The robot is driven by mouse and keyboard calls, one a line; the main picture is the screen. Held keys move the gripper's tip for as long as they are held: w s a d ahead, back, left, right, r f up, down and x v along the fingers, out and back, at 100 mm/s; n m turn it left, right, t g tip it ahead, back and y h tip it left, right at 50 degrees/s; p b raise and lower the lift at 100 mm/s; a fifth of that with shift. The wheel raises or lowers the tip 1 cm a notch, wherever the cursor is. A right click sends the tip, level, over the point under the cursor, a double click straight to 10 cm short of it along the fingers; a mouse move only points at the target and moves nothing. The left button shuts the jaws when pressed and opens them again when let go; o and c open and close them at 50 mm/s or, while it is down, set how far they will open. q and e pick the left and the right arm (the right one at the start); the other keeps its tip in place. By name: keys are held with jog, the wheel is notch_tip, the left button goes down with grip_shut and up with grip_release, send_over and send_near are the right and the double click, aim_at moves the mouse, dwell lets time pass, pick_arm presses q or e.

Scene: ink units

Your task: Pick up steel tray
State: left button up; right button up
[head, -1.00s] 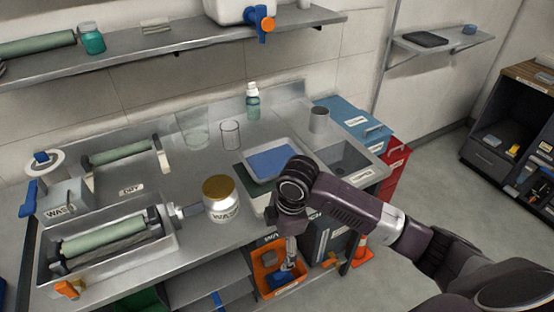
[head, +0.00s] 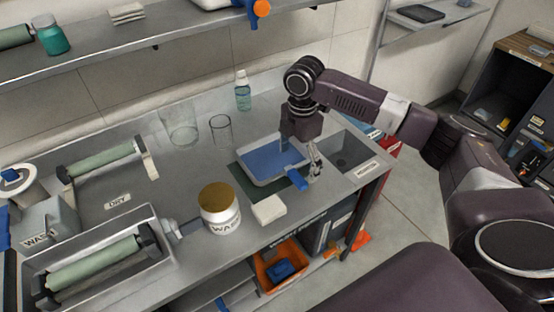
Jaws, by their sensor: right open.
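The steel tray (head: 249,171) is a shallow pale rectangular tray with a flat blue surface inside. It lies on a dark green mat on the metal bench, left of the sink. My right gripper (head: 299,158) points down at the tray's right end, with its fingers apart. One finger shows over the blue surface and the other by the right rim. I cannot tell whether they touch the tray. A small blue piece (head: 297,180) shows by the tray's front right corner. My left gripper is not in view.
A gold-lidded jar (head: 219,208) and a white block (head: 268,209) stand in front and left. A clear beaker (head: 221,131) and a teal bottle (head: 242,91) stand behind. The sink (head: 349,151) is to the right. An orange bin (head: 281,267) sits below.

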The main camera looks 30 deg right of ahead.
aim_at(296, 175)
notch_tip(296, 175, down, 4)
jog(key=shift+w+p, duration=0.15)
jog(key=shift+p, duration=0.45)
jog(key=shift+f, duration=0.45)
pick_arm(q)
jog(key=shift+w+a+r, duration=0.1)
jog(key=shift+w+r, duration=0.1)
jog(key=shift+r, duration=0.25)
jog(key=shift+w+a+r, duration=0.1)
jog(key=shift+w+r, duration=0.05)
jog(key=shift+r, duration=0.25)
pick_arm(e)
jog(key=c, duration=1.2)
jog(key=shift+c, duration=0.2)
